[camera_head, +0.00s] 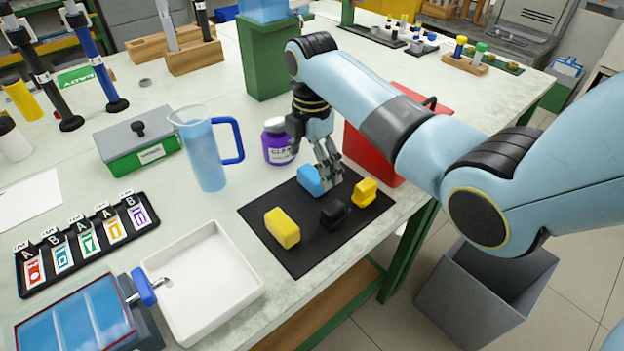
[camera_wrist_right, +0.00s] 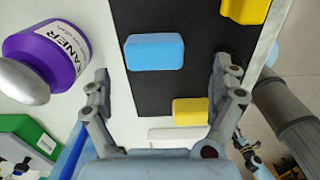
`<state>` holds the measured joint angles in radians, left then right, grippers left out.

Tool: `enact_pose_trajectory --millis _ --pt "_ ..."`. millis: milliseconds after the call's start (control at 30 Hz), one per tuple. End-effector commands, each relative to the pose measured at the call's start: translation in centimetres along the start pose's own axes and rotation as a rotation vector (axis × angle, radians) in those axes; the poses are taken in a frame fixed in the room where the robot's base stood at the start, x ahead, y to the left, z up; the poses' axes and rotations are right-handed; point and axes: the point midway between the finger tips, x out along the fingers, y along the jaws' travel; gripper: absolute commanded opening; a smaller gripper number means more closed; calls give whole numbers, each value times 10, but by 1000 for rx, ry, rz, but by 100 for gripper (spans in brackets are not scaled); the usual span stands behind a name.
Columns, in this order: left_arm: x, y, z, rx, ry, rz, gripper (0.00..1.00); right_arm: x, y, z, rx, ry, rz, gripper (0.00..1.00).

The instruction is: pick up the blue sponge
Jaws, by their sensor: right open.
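The blue sponge (camera_head: 309,180) lies near the far edge of a black mat (camera_head: 290,256), partly hidden by my right gripper. My right gripper (camera_head: 329,178) points down at the sponge's right side in the head view. In the right wrist view the blue sponge (camera_wrist_right: 154,52) lies ahead of the gap between the fingers (camera_wrist_right: 162,72). The fingers are spread, with nothing held between them. Whether a finger touches the sponge, I cannot tell.
Yellow blocks (camera_head: 281,228) (camera_head: 365,192) and a black one (camera_head: 333,214) share the mat. A purple bottle (camera_head: 278,143) stands just behind the mat, beside a blue jug (camera_head: 205,150). A red box (camera_head: 374,155) is close on the right. A white basin (camera_head: 243,283) sits at front left.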

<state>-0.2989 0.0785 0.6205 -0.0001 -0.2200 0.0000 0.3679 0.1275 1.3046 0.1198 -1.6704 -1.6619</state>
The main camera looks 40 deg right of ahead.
Motion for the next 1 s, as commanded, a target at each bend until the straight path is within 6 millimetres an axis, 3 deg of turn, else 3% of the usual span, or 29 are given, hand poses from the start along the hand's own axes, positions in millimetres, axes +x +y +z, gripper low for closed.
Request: enact_pose_trajectory --millis 300,600,1000 --pt "4 0 2 0 -3 0 40 45 6 6 1 0 -2 94" --pt "4 0 3 0 -3 0 40 49 7 6 1 0 1 94" --pt "4 -1 2 1 -3 -1 40 49 7 6 1 0 1 45"
